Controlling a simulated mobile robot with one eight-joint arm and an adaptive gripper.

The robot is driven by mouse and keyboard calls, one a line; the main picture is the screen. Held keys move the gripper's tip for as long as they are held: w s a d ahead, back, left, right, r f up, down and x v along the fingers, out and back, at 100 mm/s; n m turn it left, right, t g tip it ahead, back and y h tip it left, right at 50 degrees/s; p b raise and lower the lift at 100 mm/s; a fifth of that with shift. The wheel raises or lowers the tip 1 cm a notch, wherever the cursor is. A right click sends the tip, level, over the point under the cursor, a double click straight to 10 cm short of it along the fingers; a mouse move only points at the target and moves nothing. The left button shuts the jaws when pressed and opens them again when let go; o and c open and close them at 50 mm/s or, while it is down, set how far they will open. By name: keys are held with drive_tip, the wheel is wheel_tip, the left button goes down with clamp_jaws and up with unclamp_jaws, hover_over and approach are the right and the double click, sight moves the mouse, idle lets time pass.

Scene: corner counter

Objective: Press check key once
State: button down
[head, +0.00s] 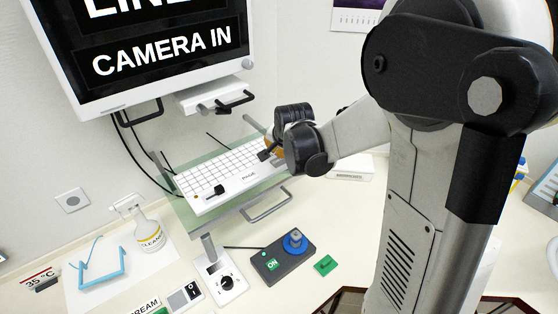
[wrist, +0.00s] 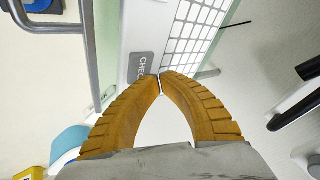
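The check key (wrist: 143,66) is a grey key lettered "CHEC", its last letter hidden, on a white panel (wrist: 148,30) in the wrist view. My gripper (wrist: 160,77) has its two orange fingers together at the tips, with nothing between them. The tips appear at the key's lower right edge; whether they touch it I cannot tell. In the head view my gripper (head: 268,148) is over the right end of the white panel (head: 226,180), which has a white grid and the word PAGE.
A screen (head: 150,50) reading "CAMERA IN" hangs above the panel. A metal handle (head: 267,206) juts from the front of the glass shelf.

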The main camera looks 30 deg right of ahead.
sight(277, 158)
drive_tip(key=shift+f, duration=0.15)
idle(0.3)
drive_tip(key=shift+f+b, duration=0.3)
drive_tip(key=shift+b, duration=0.2)
drive_tip(key=shift+f+b, duration=0.4)
drive_tip(key=shift+f, duration=0.05)
idle(0.3)
drive_tip(key=shift+r, duration=0.1)
drive_tip(key=shift+r+p, duration=0.55)
drive_tip(key=shift+r, duration=0.25)
drive_tip(key=shift+r+p, duration=1.85)
drive_tip(key=shift+r, duration=0.7)
drive_tip(key=shift+f, duration=0.1)
